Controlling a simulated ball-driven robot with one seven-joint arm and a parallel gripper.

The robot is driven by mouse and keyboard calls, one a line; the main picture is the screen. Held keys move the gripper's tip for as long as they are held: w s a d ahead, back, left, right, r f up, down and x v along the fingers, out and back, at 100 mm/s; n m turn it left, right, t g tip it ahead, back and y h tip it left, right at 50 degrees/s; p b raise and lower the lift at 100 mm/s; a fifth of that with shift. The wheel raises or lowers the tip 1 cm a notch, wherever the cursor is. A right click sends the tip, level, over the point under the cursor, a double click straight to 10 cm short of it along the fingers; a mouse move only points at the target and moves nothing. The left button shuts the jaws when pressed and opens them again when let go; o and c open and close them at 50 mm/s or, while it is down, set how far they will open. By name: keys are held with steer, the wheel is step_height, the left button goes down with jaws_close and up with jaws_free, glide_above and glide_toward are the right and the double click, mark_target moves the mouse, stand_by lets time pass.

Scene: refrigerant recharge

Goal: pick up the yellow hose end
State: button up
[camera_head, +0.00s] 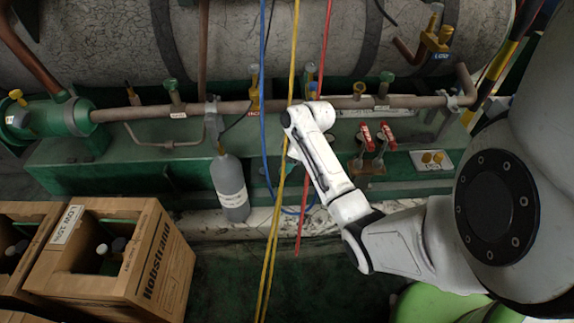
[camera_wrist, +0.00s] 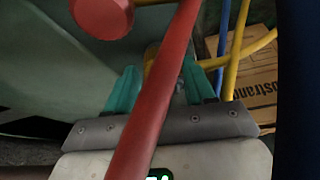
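My gripper has two teal fingers that stand apart in the wrist view (camera_wrist: 160,78). In the head view it is mostly hidden behind my white forearm, near the hanging hoses. A yellow hose (camera_head: 281,190) hangs from the top of the head view down to the floor. In the wrist view the yellow hose (camera_wrist: 236,50) shows at the right, with a yellow length crossing behind the fingers. A yellow-brass piece (camera_wrist: 151,62) shows by the left fingertip, partly behind the red hose; I cannot tell whether it is the hose end. I see nothing clearly gripped.
The red hose (camera_wrist: 158,100) crosses close in front of my fingers. A blue hose (camera_head: 263,120) hangs left of the yellow one. A grey cylinder (camera_head: 230,187) stands beside the hoses. Red-handled valves (camera_head: 377,137) sit on the right. Cardboard boxes (camera_head: 150,255) stand lower left.

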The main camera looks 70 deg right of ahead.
steer(key=c, duration=0.9)
